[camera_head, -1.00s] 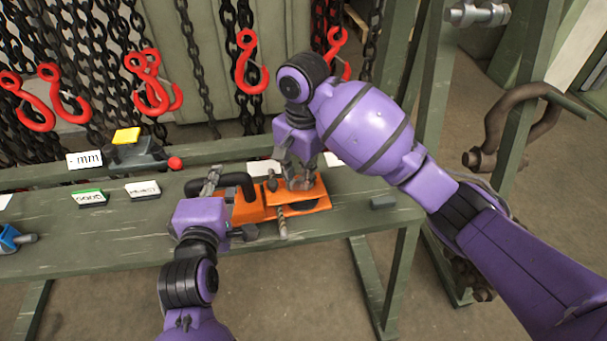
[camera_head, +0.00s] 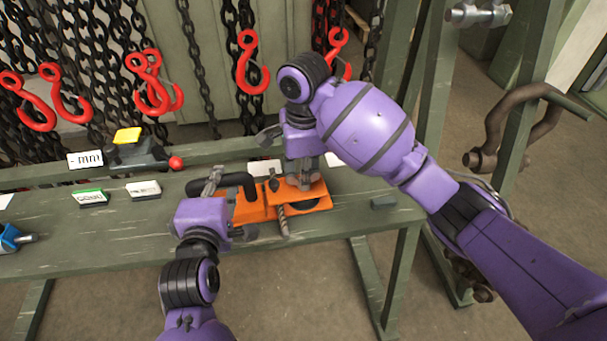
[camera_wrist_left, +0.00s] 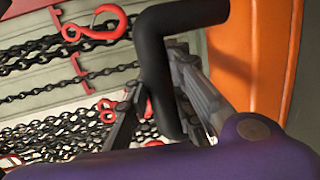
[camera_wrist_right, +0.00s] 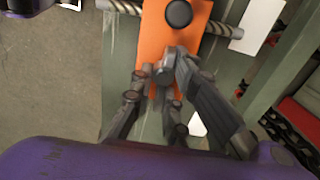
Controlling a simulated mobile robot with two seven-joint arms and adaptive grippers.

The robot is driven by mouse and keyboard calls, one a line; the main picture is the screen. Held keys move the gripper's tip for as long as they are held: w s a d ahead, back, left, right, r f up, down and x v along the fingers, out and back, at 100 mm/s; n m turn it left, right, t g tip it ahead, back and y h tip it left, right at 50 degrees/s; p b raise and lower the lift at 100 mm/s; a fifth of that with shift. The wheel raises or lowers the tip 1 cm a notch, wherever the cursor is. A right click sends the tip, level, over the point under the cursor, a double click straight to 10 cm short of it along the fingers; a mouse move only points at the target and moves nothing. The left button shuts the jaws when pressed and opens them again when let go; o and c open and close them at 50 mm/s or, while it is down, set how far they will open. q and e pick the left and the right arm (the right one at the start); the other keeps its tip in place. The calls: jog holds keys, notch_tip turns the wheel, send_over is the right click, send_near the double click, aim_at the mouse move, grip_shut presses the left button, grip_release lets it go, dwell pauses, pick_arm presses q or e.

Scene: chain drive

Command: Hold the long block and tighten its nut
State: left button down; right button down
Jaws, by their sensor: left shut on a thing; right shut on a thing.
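The long orange block (camera_head: 256,204) lies on the green bench, with a bent black handle (camera_head: 241,181) at its left end. A threaded rod (camera_head: 282,220) crosses it. My left gripper (camera_head: 213,184) is shut on the black handle, which also shows between its fingers in the left wrist view (camera_wrist_left: 158,70). My right gripper (camera_head: 305,184) points down over the right part of the block. In the right wrist view, its fingers close around a small grey nut (camera_wrist_right: 164,72) on the orange block (camera_wrist_right: 155,42). The fingers partly hide the nut.
A grey box with a yellow top (camera_head: 127,136) and red knob, white labels (camera_head: 143,189) and a blue tool (camera_head: 10,238) are on the bench to the left. A small grey block (camera_head: 383,202) lies near the right edge. Chains with red hooks (camera_head: 250,62) hang behind.

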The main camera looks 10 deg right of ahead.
pick_arm(q)
jog(key=shift+d+f, duration=0.2)
jog(key=shift+f, duration=0.15)
pick_arm(e)
jog(key=shift+w+a+r, duration=0.1)
jog(key=shift+w+r, duration=0.05)
jog(key=c, duration=1.9)
grip_release()
jog(key=shift+o, duration=0.2)
pick_arm(q)
jog(key=shift+a, duration=0.1)
jog(key=shift+a+r, duration=0.15)
jog(key=shift+r, duration=0.05)
pick_arm(e)
notch_tip(320, 180, up, 12)
pick_arm(q)
jog(key=c, duration=1.5)
grip_release()
jog(key=shift+o, duration=0.2)
jog(key=shift+s+r, duration=0.1)
